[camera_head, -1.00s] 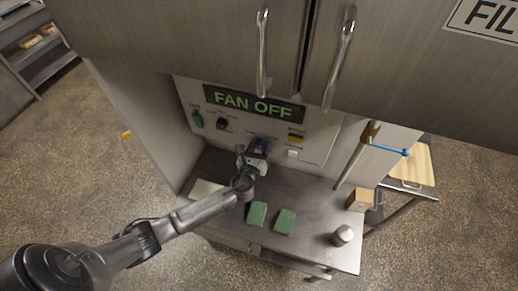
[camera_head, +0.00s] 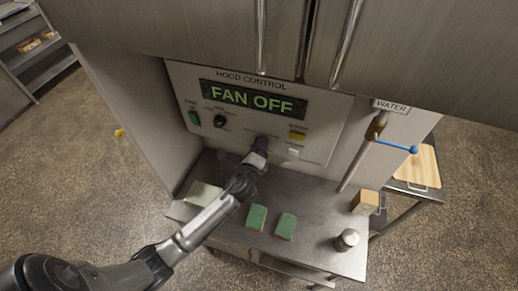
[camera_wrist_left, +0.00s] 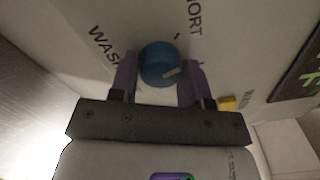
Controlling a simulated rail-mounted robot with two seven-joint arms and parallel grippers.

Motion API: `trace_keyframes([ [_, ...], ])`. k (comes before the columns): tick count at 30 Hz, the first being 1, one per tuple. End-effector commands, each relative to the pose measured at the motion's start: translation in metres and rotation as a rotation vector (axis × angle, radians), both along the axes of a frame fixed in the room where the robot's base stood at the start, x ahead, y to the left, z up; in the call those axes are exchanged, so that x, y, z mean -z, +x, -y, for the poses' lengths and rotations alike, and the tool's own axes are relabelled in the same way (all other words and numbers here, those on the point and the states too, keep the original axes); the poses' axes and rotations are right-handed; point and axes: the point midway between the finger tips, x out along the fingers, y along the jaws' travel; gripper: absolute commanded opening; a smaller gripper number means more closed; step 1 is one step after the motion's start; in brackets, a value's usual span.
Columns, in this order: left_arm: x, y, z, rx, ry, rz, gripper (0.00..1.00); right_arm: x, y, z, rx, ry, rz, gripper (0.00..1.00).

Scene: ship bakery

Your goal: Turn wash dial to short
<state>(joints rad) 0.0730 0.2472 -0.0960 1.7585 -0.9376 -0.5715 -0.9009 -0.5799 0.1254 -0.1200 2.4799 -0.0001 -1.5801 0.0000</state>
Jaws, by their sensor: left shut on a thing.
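The blue round wash dial (camera_wrist_left: 158,64) is on the pale control panel, with a pale pointer mark on its lower right face. In the left wrist view, "WASH" is printed to its left and a partly cut-off "SHORT" label (camera_wrist_left: 195,18) at its upper right, near a short tick. The pointer mark is not lined up with that tick. My left gripper (camera_wrist_left: 160,70) has one purple finger on each side of the dial and is shut on it. In the head view my left gripper (camera_head: 260,148) is against the lower panel and hides the dial. My right gripper is out of view.
The panel (camera_head: 175,85) has a "FAN OFF" display (camera_head: 252,100), a black knob (camera_head: 220,121), a green switch (camera_head: 194,118) and a yellow button (camera_head: 297,134). Two green sponges (camera_head: 257,217) and a shaker (camera_head: 346,239) stand on the steel counter (camera_head: 310,235). A blue-handled water valve (camera_head: 398,146) is at right.

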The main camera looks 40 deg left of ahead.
Motion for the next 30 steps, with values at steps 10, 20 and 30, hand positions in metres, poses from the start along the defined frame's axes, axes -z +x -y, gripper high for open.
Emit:
trace_keyframes([
  [10, 0.000, 0.000, 0.000, -0.002, -0.261, 0.107, 0.20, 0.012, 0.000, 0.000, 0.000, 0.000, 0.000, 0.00],
  [20, -0.001, 0.000, 0.000, -0.001, -0.402, 0.163, 0.20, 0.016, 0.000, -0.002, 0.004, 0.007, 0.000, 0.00],
  [30, -0.001, 0.000, 0.000, -0.001, -0.445, 0.182, 0.20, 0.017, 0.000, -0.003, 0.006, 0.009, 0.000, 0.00],
])
